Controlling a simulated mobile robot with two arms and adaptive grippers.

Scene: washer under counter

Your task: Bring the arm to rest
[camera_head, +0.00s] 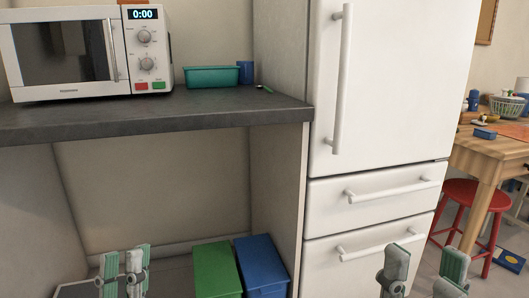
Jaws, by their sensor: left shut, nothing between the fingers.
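My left gripper (124,262) is at the bottom left of the head view, in front of the open space under the counter. Its fingers are together with nothing held. My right gripper (426,262) is at the bottom right, in front of the white fridge's lower part. Its two fingers stand apart and nothing shows between them. The lower parts of both grippers and both arms are cut off by the frame's bottom edge.
A dark counter (200,116) holds a microwave (65,50), a green tray (211,77) and a blue cup (245,71). Green (216,268) and blue (262,264) bins stand below. The fridge (395,80), a red stool (470,192) and a wooden table (490,146) are right.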

